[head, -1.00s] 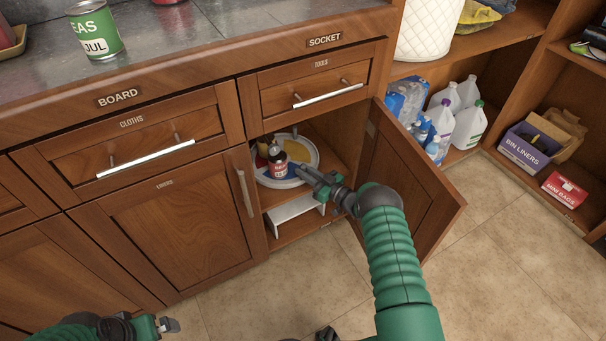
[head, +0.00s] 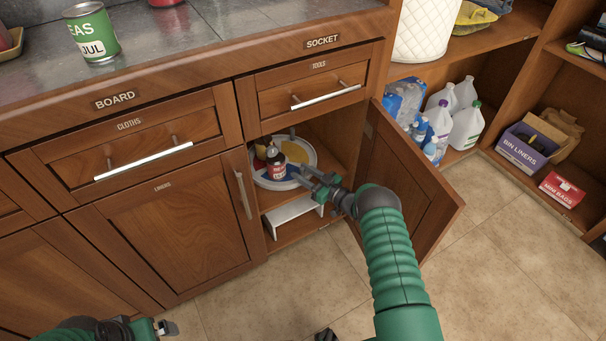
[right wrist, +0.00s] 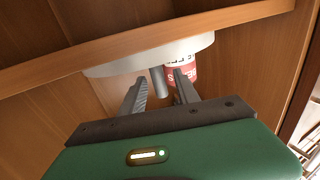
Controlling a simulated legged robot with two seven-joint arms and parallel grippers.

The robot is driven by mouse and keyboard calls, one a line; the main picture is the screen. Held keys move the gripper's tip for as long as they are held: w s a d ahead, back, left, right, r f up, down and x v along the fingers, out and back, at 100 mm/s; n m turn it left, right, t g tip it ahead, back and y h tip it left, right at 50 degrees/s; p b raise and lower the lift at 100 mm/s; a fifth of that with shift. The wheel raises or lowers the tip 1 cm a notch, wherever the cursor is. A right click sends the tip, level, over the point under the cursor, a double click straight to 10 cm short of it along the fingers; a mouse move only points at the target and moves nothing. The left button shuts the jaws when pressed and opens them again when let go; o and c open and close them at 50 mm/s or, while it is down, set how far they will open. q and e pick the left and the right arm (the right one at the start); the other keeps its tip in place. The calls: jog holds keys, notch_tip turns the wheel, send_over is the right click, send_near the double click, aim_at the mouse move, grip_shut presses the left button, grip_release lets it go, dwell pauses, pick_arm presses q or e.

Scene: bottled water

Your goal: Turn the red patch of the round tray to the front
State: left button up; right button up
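The round tray (head: 307,157) is white-rimmed and sits on the upper shelf inside the open cabinet. My right gripper (head: 306,178) is at the tray's front right edge. In the right wrist view its fingers (right wrist: 160,92) are apart, with a grey peg (right wrist: 158,80) under the tray rim (right wrist: 150,57) between them; contact is unclear. My left gripper (head: 168,328) is low at the left, mostly cut off.
The open cabinet door (head: 408,185) stands right of my right arm. A white riser (head: 292,214) sits on the cabinet floor below the tray. Jugs (head: 465,127) and boxes (head: 527,147) fill the right shelves. The floor in front is clear.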

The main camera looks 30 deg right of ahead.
notch_tip(320, 180, up, 5)
jog(key=p, duration=0.4)
jog(key=shift+w+f, duration=0.1)
jog(key=s+a+p, duration=0.3)
jog(key=s, duration=0.4)
jog(key=s+a+p, duration=0.4)
jog(key=s, duration=0.3)
jog(key=shift+s, duration=0.25)
jog(key=shift+a, duration=0.1)
